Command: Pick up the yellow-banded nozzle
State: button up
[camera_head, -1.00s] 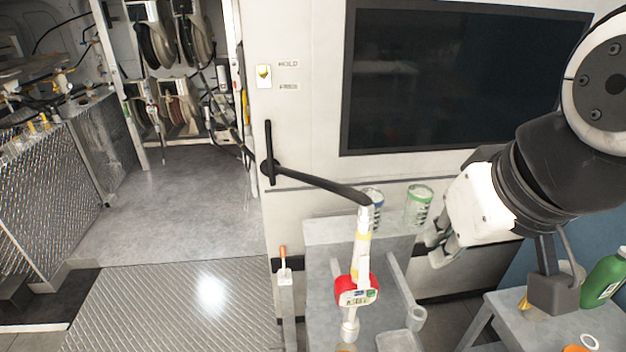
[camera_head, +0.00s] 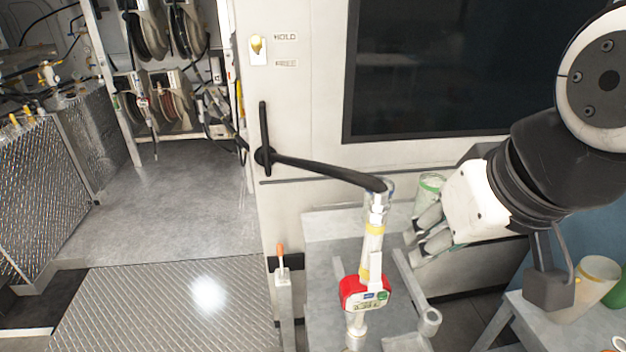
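The yellow-banded nozzle (camera_head: 371,255) stands upright over the grey stand, with a yellow band near its top and a red metered body (camera_head: 366,294) with a small display below. A gap shows between the fingers and the nozzle in this view; depth is hard to judge.
A clear jar with a green lid (camera_head: 430,186) stands behind the gripper. A grey stand (camera_head: 325,224) lies under the nozzle, with a tubular rail (camera_head: 415,290) at right. An orange-tipped lever (camera_head: 281,258) is at left. A side table (camera_head: 560,332) is at lower right. The floor at left is clear.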

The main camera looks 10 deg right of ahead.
aim_at(378, 213)
jog(key=k+z, duration=0.3)
jog(key=k+l+z, duration=0.15)
jog(key=z, duration=0.15)
jog(key=j+z, duration=0.15)
jog(key=j, duration=0.2)
jog(key=k+j+z, duration=0.15)
jog(key=j, duration=0.2)
jog(key=k+j+z, duration=0.15)
jog(key=j, duration=0.2)
jog(key=j+z, duration=0.15)
jog(key=j, duration=0.2)
jog(key=k+j, duration=0.1)
jog(key=j, duration=0.2)
jog(key=k+j, duration=0.1)
jog(key=j, duration=0.15)
jog(key=k+j, duration=0.1)
jog(key=j, duration=0.2)
